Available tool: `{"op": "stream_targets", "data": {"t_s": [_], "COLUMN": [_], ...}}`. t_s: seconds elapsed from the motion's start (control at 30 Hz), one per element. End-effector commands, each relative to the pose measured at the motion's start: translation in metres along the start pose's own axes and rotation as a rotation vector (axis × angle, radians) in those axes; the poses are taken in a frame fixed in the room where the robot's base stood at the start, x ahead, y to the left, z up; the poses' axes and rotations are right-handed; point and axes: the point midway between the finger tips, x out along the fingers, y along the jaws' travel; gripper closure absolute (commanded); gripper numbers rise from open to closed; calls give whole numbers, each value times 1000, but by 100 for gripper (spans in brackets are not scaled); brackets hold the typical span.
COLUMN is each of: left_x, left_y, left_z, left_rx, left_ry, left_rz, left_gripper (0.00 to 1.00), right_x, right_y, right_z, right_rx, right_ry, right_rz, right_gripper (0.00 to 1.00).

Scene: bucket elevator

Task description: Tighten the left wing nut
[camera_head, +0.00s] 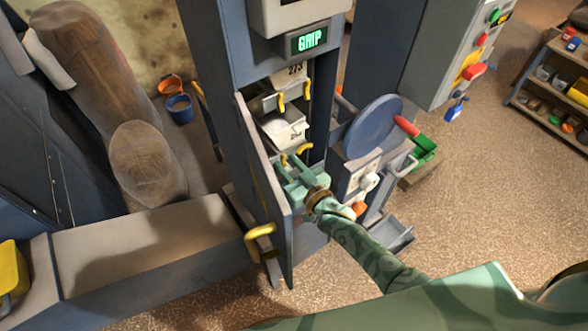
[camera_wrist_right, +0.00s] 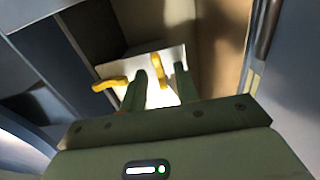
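The open cabinet holds a lower bucket (camera_head: 284,131) with a yellow wing nut on its left (camera_head: 284,160) and another on its right (camera_head: 304,149). My right gripper (camera_head: 293,170) reaches in just in front of the bucket's lower edge and partly hides this area. In the right wrist view, the gripper (camera_wrist_right: 160,75) has its fingers apart, one on each side of an upright yellow wing nut (camera_wrist_right: 161,66). A second wing nut (camera_wrist_right: 109,83) lies flatter, outside the fingers. Whether the fingers touch the nut between them, I cannot tell. My left gripper is out of view.
The cabinet door (camera_head: 265,172) stands open just left of my right gripper, with a yellow handle (camera_head: 259,231). An upper bucket (camera_head: 292,75) with two yellow wing nuts hangs above. A blue wheel (camera_head: 373,127) with a red handle is to the right.

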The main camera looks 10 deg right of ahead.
Motion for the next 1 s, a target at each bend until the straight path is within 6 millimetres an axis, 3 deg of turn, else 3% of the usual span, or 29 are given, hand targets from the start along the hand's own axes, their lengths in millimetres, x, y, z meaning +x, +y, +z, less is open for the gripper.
{"op": "stream_targets", "data": {"t_s": [0.17, 0.6, 0.8, 1.0], "left_x": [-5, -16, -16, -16], "left_y": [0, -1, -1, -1], "left_z": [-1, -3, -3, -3], "left_rx": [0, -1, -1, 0], "left_ry": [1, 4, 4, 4], "left_rz": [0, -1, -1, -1], "left_gripper": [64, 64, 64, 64], "right_x": [-20, -133, -158, -163], "right_y": [0, 0, 1, 0], "right_z": [0, 1, 0, 0], "right_rx": [-1, 1, 0, 0], "right_ry": [-3, -4, -1, 0], "right_rz": [0, 0, 0, 1], "right_gripper": [69, 69, 69, 69]}}
